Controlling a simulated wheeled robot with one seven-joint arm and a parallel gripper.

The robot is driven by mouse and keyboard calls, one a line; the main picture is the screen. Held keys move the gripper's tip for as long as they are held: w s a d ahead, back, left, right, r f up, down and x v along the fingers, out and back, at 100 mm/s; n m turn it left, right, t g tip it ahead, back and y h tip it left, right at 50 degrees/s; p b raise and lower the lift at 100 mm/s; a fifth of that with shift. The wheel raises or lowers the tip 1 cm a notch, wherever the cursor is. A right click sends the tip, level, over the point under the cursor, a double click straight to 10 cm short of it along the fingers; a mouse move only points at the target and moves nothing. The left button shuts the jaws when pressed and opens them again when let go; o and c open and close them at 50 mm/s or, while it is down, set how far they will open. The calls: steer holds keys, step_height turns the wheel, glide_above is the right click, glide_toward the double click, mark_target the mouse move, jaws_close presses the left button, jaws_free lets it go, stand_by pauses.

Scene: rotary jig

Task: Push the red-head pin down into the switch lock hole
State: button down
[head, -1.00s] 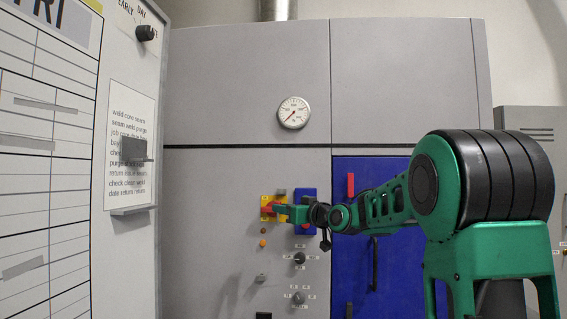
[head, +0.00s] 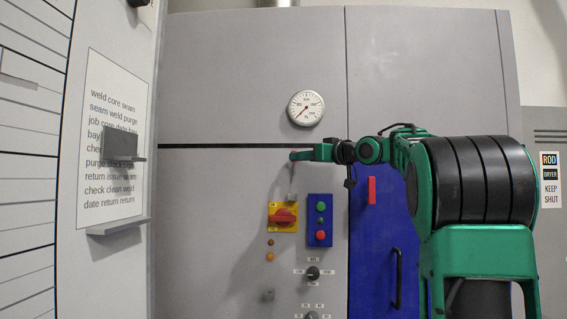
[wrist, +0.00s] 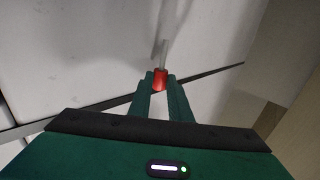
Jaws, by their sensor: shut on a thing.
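My gripper (head: 301,155) is shut on the red-head pin (wrist: 160,80), with the red head between the fingertips in the wrist view. The pin's pale shaft (wrist: 163,52) points away from the gripper. In the head view, the pin's head (head: 292,155) is at the fingertips, in front of the grey panel and above the switch. The switch (head: 283,216) has a yellow plate and a red handle that lies roughly level. A small grey block (head: 292,197) sits just above the yellow plate. I cannot make out the lock hole.
A blue button box (head: 319,232) is right of the switch. Knobs (head: 313,273) are below. A round gauge (head: 305,107) is above the gripper. A blue door (head: 375,260) with a red block is at right. A whiteboard (head: 70,270) stands at left.

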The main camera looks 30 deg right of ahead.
steer(key=shift+w+a, duration=0.25)
steer(key=shift+s+r, duration=0.1)
steer(key=shift+f, duration=4.65)
steer(key=shift+f, duration=0.1)
